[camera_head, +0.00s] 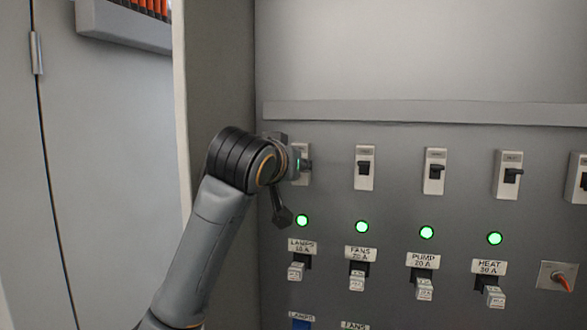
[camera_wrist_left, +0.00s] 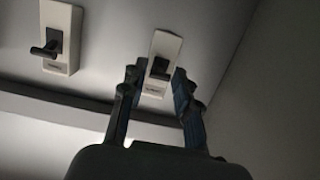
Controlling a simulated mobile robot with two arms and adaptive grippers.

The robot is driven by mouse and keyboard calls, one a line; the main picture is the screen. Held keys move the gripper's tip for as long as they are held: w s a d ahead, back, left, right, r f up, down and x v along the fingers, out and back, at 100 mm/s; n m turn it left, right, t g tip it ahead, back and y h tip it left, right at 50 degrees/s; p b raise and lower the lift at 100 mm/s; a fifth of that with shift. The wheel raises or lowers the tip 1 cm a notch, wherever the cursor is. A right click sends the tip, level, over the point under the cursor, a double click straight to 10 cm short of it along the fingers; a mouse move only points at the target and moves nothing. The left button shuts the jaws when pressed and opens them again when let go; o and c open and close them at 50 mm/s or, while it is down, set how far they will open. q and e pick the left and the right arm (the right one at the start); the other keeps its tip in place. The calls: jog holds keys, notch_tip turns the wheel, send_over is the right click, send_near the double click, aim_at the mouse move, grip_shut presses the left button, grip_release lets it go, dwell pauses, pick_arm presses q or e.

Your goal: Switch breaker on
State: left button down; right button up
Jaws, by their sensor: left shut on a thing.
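The leftmost breaker (camera_head: 305,180) is a pale upright plate on the grey panel, above the LAMPS light. My left gripper (camera_head: 302,165) is at it and hides most of it in the head view. In the left wrist view my left gripper (camera_wrist_left: 157,78) has its two fingers on either side of the dark lever (camera_wrist_left: 159,67) of that breaker, shut on it. The breaker's pale plate (camera_wrist_left: 167,44) shows behind the fingers. The exact lever position is hard to tell. My right gripper is not in view.
More breakers with dark levers stand in a row to the right: one above FANS (camera_head: 364,183), one above PUMP (camera_head: 434,186), one above HEAT (camera_head: 505,190). The green lamps (camera_head: 302,220) below are lit. A side wall (camera_head: 215,80) stands close on the left.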

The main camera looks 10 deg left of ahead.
pick_arm(q)
jog(key=shift+r, duration=0.1)
dwell(0.3)
jog(key=c, duration=1)
grip_release()
jog(key=shift+o, duration=0.2)
jog(key=shift+s, duration=0.1)
jog(key=v, duration=1.1)
jog(key=shift+s+r, duration=0.25)
jog(key=shift+s, duration=0.1)
jog(key=shift+a, duration=0.1)
